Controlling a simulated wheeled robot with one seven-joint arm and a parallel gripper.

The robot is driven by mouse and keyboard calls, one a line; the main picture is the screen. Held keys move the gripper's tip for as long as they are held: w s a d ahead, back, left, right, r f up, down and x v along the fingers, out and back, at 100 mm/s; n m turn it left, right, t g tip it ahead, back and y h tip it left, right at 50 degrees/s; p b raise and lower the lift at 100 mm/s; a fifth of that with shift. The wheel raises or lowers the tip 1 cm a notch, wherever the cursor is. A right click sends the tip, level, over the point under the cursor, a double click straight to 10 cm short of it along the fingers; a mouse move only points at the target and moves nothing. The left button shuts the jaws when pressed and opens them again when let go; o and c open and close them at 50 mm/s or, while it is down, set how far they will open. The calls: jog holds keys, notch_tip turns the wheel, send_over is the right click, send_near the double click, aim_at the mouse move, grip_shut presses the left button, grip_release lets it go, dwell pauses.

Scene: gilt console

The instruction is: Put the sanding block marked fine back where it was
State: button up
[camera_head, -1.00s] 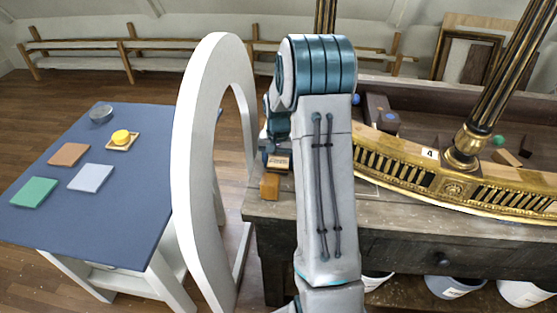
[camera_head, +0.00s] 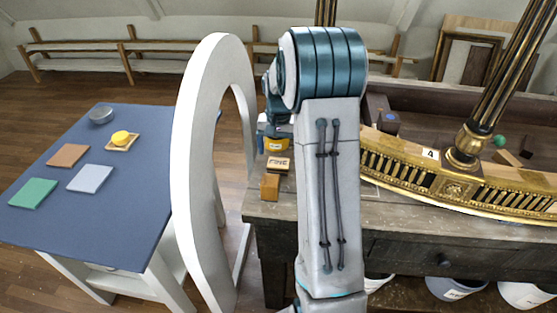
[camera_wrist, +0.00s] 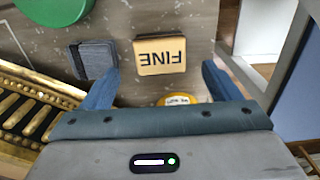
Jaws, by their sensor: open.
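The sanding block marked FINE (camera_head: 278,163) lies label up on the left end of the grey worn bench (camera_head: 262,211). It shows in the wrist view (camera_wrist: 160,56) with its label upside down, tan on top. My gripper (camera_wrist: 160,86) is open and empty. Its two blue fingers are spread wide to either side of the block's position in the picture, apart from it. In the head view my gripper is mostly hidden by my arm, above and behind the block.
The wrist view shows a grey block (camera_wrist: 94,59) and a green round thing (camera_wrist: 55,8). The gilt console piece (camera_head: 400,172) lies right, a white arch (camera_head: 190,180) left, beside a blue-topped table (camera_head: 120,215).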

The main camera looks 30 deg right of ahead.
aim_at(278, 163)
notch_tip(278, 163, up, 6)
jog(key=s+a+r+n+t, duration=0.2)
jog(key=s+a+r+n, duration=0.3)
jog(key=s+a, duration=0.6)
jog(key=s+a+n, duration=0.1)
jog(key=s+a, duration=0.1)
jog(key=s, duration=0.5)
jog(key=s+a+t, duration=0.1)
jog(key=s+a, duration=0.1)
jog(key=s, duration=0.5)
jog(key=shift+s+a+f+n, duration=0.35)
jog(key=shift+s+a+n, duration=0.05)
